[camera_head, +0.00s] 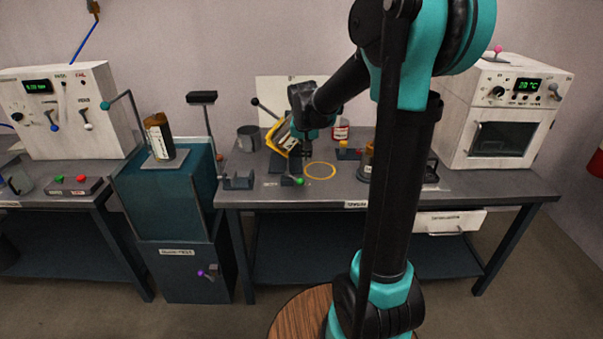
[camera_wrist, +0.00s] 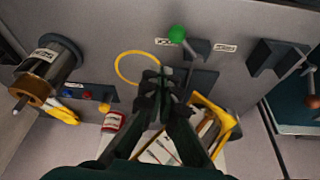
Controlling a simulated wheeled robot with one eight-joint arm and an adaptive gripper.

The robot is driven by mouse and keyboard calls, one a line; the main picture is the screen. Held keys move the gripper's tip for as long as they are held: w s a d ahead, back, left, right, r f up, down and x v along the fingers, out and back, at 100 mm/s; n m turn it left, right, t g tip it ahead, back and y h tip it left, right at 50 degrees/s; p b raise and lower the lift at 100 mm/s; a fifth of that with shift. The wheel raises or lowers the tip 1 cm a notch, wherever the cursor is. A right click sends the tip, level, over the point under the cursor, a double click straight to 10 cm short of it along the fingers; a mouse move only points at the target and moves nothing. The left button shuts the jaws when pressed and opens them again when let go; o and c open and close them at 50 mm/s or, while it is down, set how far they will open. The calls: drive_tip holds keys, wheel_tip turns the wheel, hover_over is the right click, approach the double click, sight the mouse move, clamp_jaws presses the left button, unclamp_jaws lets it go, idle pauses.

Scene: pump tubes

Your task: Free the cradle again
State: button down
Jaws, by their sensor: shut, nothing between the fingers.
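No part is plainly marked as the cradle; a dark bracket with two raised ends (camera_head: 237,181) at the bench's left front is one possibility, and it looks empty. It also shows at the right of the wrist view (camera_wrist: 270,57). A dark block with a green-knobbed lever (camera_wrist: 177,35) lies beside it. My gripper (camera_head: 307,152) is shut and empty over the middle of the bench, also seen in the wrist view (camera_wrist: 160,84). A tilted yellow frame (camera_head: 284,138) stands just left of it. A labelled cylinder with a copper end (camera_wrist: 50,72) stands on the bench.
A yellow ring (camera_head: 320,171) marks clear bench. A red-and-white can (camera_head: 340,130) and a grey mug (camera_head: 249,138) stand behind. A dark, labelled cylinder (camera_head: 158,136) sits on the teal cabinet (camera_head: 160,195) at left. A white oven (camera_head: 505,115) stands right.

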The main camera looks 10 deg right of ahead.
sight(294, 178)
drive_tip(key=shift+m, duration=0.3)
drive_tip(key=w+f, duration=0.2)
drive_tip(key=f, duration=0.1)
drive_tip(key=w+f, duration=0.2)
drive_tip(key=f, duration=0.1)
drive_tip(key=w+f, duration=0.3)
drive_tip(key=shift+d, duration=0.1)
drive_tip(key=shift+s+a, duration=0.25)
drive_tip(key=shift+s, duration=0.35)
drive_tip(key=shift+s+a, duration=0.2)
drive_tip(key=shift+s, duration=0.35)
drive_tip(key=shift+s+a+f, duration=0.2)
drive_tip(key=shift+s+a, duration=0.05)
drive_tip(key=shift+s, duration=0.45)
